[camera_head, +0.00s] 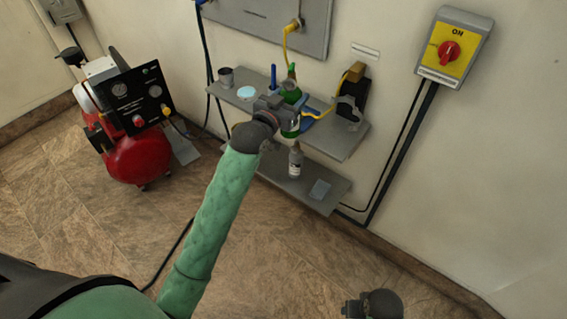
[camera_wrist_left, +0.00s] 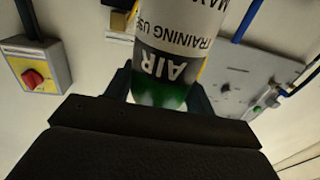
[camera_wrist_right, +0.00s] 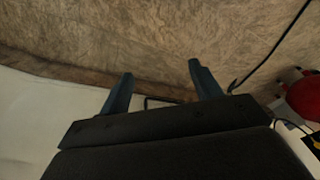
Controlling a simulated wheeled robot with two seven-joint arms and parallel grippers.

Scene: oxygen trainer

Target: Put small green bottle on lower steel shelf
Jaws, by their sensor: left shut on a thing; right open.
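The small green bottle (camera_wrist_left: 165,45) is between my left gripper's (camera_wrist_left: 158,88) fingers in the left wrist view, with a white label, a grey "AIR" band and a green end. In the head view my left gripper (camera_head: 293,116) is over the upper shelf, partly hiding green glass (camera_head: 291,95) there; I cannot tell how many green bottles this is. The lower steel shelf (camera_head: 262,165) is below the gripper. A grey bottle (camera_head: 295,160) with a white label stands on it. My right gripper (camera_wrist_right: 160,88) is open and empty; its wrist shows at the head view's bottom edge.
The upper shelf (camera_head: 345,145) holds a grey cup (camera_head: 226,76), a pale blue disc (camera_head: 246,92) and a black device (camera_head: 350,103) with a yellow hose. A small grey pad (camera_head: 320,189) lies at the lower shelf's right end. A red compressor (camera_head: 140,155) stands left.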

